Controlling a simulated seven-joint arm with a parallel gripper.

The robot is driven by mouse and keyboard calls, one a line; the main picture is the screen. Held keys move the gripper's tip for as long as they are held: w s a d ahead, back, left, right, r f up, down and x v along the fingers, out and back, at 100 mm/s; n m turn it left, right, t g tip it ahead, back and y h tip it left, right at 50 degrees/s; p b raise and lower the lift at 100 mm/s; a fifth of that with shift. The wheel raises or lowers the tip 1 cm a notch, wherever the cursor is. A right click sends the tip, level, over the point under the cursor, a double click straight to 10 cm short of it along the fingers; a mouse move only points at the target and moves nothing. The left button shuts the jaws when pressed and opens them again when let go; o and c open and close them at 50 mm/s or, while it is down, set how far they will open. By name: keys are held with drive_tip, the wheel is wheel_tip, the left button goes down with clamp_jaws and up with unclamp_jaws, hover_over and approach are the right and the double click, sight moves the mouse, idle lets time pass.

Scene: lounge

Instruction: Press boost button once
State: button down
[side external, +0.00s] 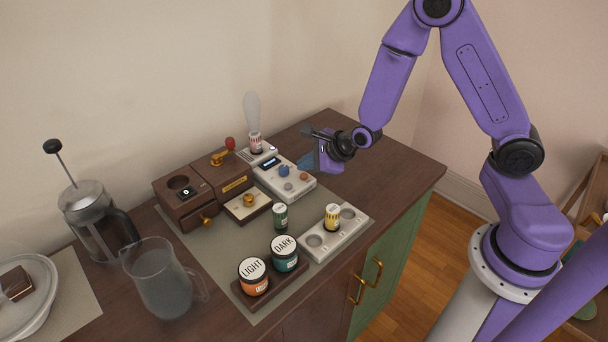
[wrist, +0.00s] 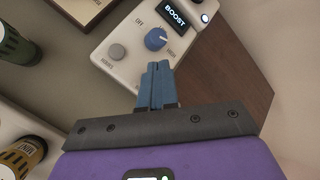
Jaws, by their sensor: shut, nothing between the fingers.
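The pale control unit (side external: 300,193) stands near the back right of the wooden counter. It has a blue knob (side external: 284,170), a grey button (side external: 288,186) and an orange button (side external: 304,177). In the wrist view its small display (wrist: 177,19) reads BOOST; the blue knob (wrist: 155,39) and grey button (wrist: 117,53) also show there. The small label by the grey button is too blurred to read. My gripper (wrist: 158,70) is shut and empty, its blue fingertips over the unit just below the knob. The orange button does not show in the wrist view, apparently hidden behind the fingers. I cannot tell whether the fingertips touch it.
Small canisters (side external: 332,217), LIGHT and DARK jars (side external: 253,276) stand in front. Bare counter (side external: 375,185) lies right.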

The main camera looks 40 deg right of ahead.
sight(307, 177)
drive_tip(key=shift+r, duration=0.1)
drive_tip(key=shift+r, duration=2.45)
drive_tip(key=s+a+r+n+g+y, duration=0.1)
drive_tip(key=s+a+r+n+g, duration=0.2)
drive_tip(key=s+n, duration=0.55)
drive_tip(key=s+a+r+n+g+y, duration=0.1)
drive_tip(key=s+a+n+g, duration=0.1)
drive_tip(key=s+a+n, duration=0.45)
drive_tip(key=s+d+r+n+g+h, duration=0.1)
drive_tip(key=s+d+n, duration=0.3)
drive_tip(key=s+n, duration=0.4)
drive_tip(key=s+d+r+n+g+h, duration=0.2)
drive_tip(key=s+d+n, duration=0.3)
drive_tip(key=n, duration=0.9)
drive_tip(key=s, duration=0.3)
drive_tip(key=shift+s+r+g+h, duration=0.15)
drive_tip(key=shift+r+g+h, duration=0.15)
drive_tip(key=shift+r+g, duration=0.1)
